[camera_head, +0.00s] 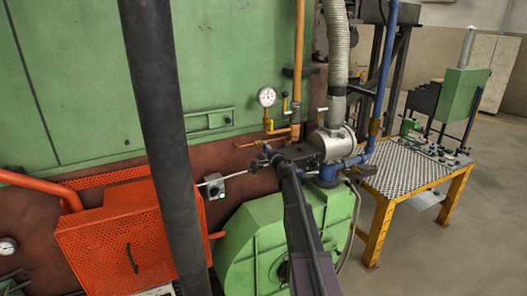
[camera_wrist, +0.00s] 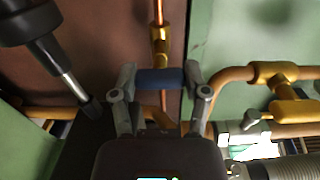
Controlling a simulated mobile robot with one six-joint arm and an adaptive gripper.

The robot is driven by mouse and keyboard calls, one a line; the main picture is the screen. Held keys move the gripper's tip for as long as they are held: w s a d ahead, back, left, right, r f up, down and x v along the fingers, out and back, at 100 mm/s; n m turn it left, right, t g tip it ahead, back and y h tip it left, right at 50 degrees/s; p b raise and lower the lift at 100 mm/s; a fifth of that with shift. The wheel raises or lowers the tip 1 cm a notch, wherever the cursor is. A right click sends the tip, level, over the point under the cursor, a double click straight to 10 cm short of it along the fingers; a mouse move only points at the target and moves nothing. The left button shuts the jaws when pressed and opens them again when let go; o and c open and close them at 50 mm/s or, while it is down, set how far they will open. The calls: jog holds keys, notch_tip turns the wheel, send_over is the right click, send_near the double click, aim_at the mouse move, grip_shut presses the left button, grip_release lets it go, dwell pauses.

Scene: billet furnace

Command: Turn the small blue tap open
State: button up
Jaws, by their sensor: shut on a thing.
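The small blue tap's handle (camera_wrist: 160,79) shows in the wrist view as a short blue bar lying across the picture. It is just below a brass fitting (camera_wrist: 160,45) on a thin copper pipe. My gripper (camera_wrist: 159,77) has one finger at each end of the blue bar and is shut on it. In the head view my gripper (camera_head: 267,158) is in front of the brown furnace wall, below the pressure gauge. My arm and gripper hide the blue handle there.
A round gauge (camera_head: 267,97) and yellow pipework are just above my gripper. A green blower housing (camera_head: 245,240) is below. An orange mesh guard (camera_head: 130,240) stands left. A yellow-framed table (camera_head: 415,170) is right. Brass pipes (camera_wrist: 270,73) run close on the wrist view's right.

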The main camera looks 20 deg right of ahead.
jog(key=o, duration=1.2)
jog(key=shift+w, duration=0.1)
jog(key=shift+c, duration=0.2)
jog(key=s, duration=1.2)
jog(key=shift+d, duration=0.25)
jog(key=shift+s+a, duration=0.1)
